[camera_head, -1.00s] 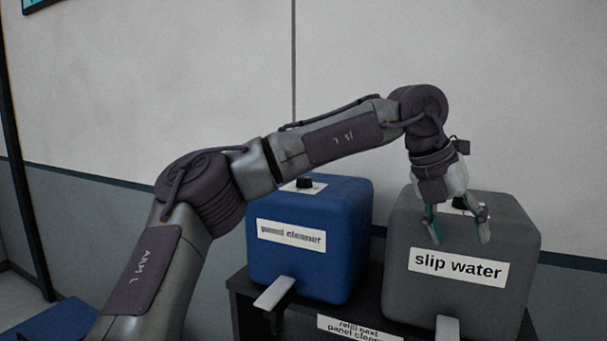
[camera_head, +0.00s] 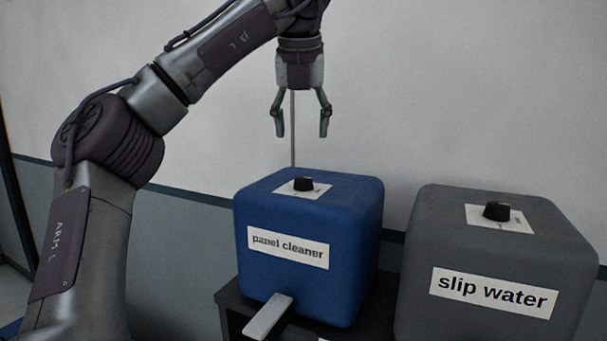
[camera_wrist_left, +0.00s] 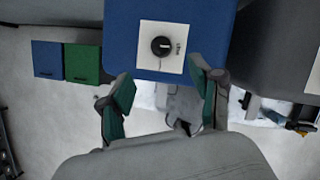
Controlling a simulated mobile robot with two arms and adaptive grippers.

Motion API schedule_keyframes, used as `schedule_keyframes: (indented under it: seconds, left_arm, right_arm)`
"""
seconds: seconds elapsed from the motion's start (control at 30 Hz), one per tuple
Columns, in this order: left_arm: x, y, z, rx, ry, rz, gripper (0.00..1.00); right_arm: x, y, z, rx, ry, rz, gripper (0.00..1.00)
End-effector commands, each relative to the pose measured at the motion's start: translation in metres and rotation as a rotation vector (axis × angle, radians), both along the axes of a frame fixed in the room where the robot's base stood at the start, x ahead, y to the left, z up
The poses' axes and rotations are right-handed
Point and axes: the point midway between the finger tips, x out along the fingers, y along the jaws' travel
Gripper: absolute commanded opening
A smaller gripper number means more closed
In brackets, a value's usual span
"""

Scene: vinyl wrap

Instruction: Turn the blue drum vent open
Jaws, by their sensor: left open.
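The blue drum (camera_head: 345,225), labelled "panel cleaner", stands on a dark stand. Its vent is a black knob (camera_head: 303,184) on a white plate on the drum's top. My left gripper (camera_head: 302,134) is open and empty, pointing down above the blue drum, with a clear gap over the knob. In the left wrist view the knob (camera_wrist_left: 161,46) with its white pointer mark lies beyond the open fingertips (camera_wrist_left: 160,80), near the middle. The plate's small print is too small to read. My right gripper is in no view.
A grey drum (camera_head: 480,250) labelled "slip water" stands to the right with a similar black knob (camera_head: 496,211). A flat light-coloured lever (camera_head: 268,316) juts from the blue drum's lower front. A wall is behind. The left wrist view shows blue (camera_wrist_left: 48,60) and green (camera_wrist_left: 83,64) boxes below.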

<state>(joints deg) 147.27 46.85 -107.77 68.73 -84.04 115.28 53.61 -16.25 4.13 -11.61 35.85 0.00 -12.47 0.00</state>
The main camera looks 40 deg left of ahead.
Motion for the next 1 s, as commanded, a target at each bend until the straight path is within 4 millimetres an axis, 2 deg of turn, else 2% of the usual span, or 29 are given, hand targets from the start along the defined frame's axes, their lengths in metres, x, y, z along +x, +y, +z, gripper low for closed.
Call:
schedule_keyframes:
  seconds: [0.03, 0.2, 0.4, 0.63, 0.93, 0.97, 1.0]
  left_arm:
    - [0.004, 0.003, -0.014, -0.003, 0.006, -0.001, 0.64]
    - [0.015, 0.012, -0.050, -0.004, 0.006, -0.001, 0.64]
    - [0.025, 0.021, -0.082, -0.002, 0.003, -0.001, 0.64]
    - [0.032, 0.027, -0.098, -0.001, 0.000, 0.000, 0.64]
    - [0.033, 0.027, -0.101, 0.000, 0.000, -0.001, 0.64]
    - [0.033, 0.027, -0.101, -0.001, 0.000, -0.001, 0.62]
    - [0.033, 0.027, -0.101, -0.001, 0.000, -0.001, 0.56]
  right_arm:
    - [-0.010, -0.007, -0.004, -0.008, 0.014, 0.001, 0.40]
    - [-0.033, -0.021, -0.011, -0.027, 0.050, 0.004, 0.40]
    - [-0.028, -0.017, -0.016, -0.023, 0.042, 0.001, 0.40]
    - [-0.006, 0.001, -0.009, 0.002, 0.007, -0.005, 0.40]
    - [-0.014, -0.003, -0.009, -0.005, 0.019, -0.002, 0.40]
    - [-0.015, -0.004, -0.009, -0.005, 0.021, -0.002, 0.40]
    - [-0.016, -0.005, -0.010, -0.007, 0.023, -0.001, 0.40]
